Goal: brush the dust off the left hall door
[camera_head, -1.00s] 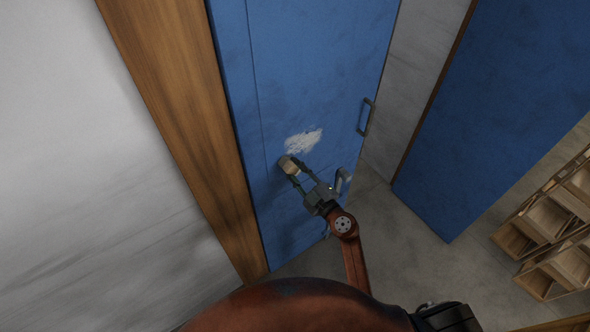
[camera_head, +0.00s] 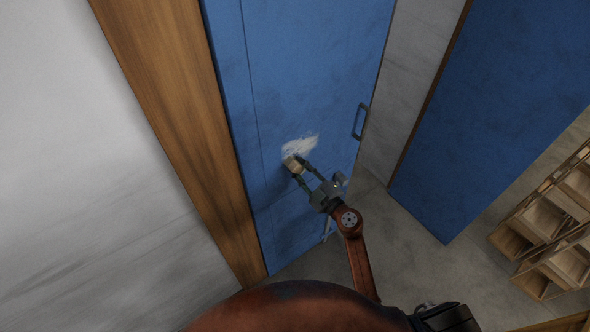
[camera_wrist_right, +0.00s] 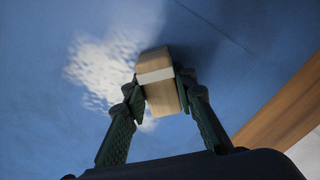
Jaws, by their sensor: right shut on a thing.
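The left hall door (camera_head: 300,85) is a blue panel, and a pale patch of dust (camera_head: 299,146) lies on it near its middle. The dust also shows in the right wrist view (camera_wrist_right: 100,70), left of the brush. My right gripper (camera_head: 299,173) is shut on a brush (camera_head: 293,164), a tan block with a white band in the right wrist view (camera_wrist_right: 158,78). The brush is at the door, at the lower edge of the dust; I cannot tell whether it touches. My left gripper is not in view.
A grey handle (camera_head: 361,121) sticks out near the door's right edge. A wooden frame (camera_head: 180,110) borders the door's left side. Grey floor lies between.

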